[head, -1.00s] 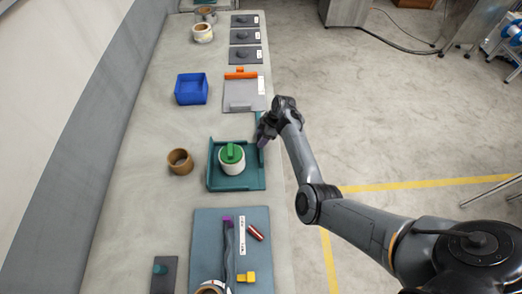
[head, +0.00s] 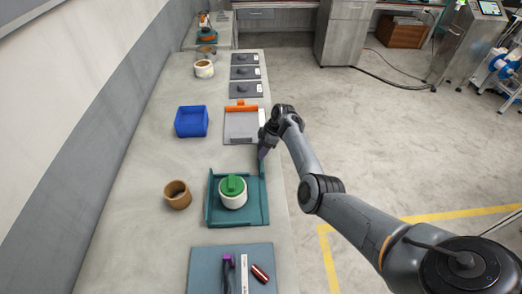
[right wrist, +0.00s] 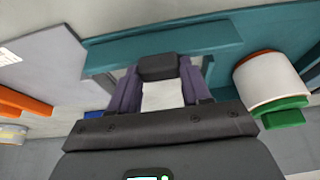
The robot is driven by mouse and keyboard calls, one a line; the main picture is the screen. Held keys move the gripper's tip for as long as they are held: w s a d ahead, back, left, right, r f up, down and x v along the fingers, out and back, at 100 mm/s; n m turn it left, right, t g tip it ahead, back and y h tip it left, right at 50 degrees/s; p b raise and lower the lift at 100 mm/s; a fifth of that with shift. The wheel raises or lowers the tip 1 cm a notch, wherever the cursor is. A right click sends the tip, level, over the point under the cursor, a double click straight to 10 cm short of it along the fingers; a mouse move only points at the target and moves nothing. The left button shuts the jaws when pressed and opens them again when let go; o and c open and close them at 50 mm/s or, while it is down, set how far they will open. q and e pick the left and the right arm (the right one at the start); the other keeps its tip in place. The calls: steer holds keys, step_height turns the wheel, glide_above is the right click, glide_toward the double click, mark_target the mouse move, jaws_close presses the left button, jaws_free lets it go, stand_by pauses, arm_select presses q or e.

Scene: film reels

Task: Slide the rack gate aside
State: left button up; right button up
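The teal rack (head: 213,208) stands near the bench's right edge in the head view. It holds a white reel (head: 233,200) with a green top, also visible in the right wrist view (right wrist: 268,82). The rack gate (right wrist: 200,40) is a teal bar along the rack's right side and reaches past its far end. My right gripper (head: 263,152) is at the gate. In the wrist view its purple fingers (right wrist: 158,85) close on both sides of a dark block, the gate's handle (right wrist: 158,66). The gripper partly hides the gate in the head view. My left gripper is out of view.
A grey plate (head: 241,126) with an orange bar (head: 240,108) lies beyond the rack. A blue bin (head: 191,121) and a brown ring (head: 177,194) stand to the left. A blue-grey mat (head: 205,265) lies nearer. Open floor lies right of the bench.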

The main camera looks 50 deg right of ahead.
steer(key=o, duration=0.5)
steer(key=shift+w+d, duration=0.15)
steer(key=shift+d, duration=0.05)
steer(key=shift+c, duration=0.2)
steer(key=shift+r, duration=0.1)
steer(key=shift+r, duration=0.25)
steer(key=p+v, duration=0.1)
steer(key=v, duration=0.9)
